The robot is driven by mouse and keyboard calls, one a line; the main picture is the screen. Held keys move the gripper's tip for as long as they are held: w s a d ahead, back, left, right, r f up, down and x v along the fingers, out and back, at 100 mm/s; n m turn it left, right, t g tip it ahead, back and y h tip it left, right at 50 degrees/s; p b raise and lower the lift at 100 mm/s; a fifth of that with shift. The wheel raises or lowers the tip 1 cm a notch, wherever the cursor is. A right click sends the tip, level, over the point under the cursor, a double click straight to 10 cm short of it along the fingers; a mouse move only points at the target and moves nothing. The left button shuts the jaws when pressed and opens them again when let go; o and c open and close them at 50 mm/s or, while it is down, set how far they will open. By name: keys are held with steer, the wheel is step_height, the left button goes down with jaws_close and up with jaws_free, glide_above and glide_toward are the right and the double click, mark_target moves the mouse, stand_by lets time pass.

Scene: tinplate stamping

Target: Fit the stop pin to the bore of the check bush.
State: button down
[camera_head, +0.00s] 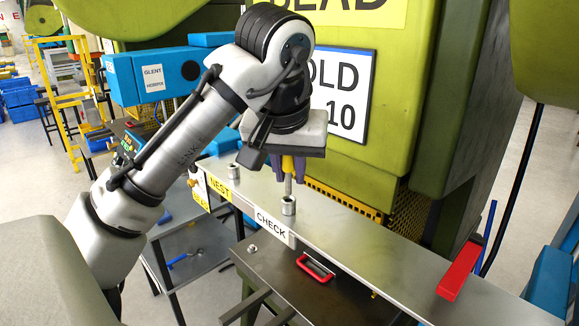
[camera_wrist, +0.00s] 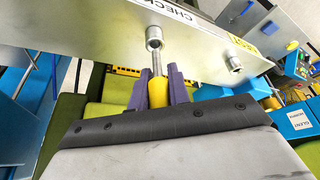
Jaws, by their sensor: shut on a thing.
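My gripper (camera_head: 287,168) has purple fingers shut on the yellow handle of the stop pin (camera_head: 288,186). The pin's grey metal shank points down, roughly upright. The check bush (camera_head: 289,206), a short grey cylinder, stands on the steel rail behind the CHECK label, directly under the pin. In the wrist view the pin (camera_wrist: 157,63) runs from between the fingers (camera_wrist: 158,88) towards the check bush (camera_wrist: 154,40), whose open bore shows. The pin's tip appears at or close to the bush's rim; I cannot tell whether it touches or has entered.
A second grey bush (camera_head: 234,170) stands on the rail (camera_head: 350,232) by the NEST label. A red block (camera_head: 460,271) lies at the rail's right. A red handle (camera_head: 316,267) is on the lower plate. The green press (camera_head: 390,150) rises close behind.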

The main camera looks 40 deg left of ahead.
steer(key=shift+f+b, duration=0.6)
steer(key=shift+f, duration=0.7)
stand_by(1.0)
steer(key=c, duration=1.2)
jaws_free()
steer(key=shift+c, duration=0.2)
steer(key=shift+r, duration=0.1)
steer(key=shift+r+p, duration=0.3)
steer(key=shift+p, duration=0.1)
steer(key=p+v, duration=0.1)
steer(key=v, duration=1.2)
steer(key=shift+d, duration=0.1)
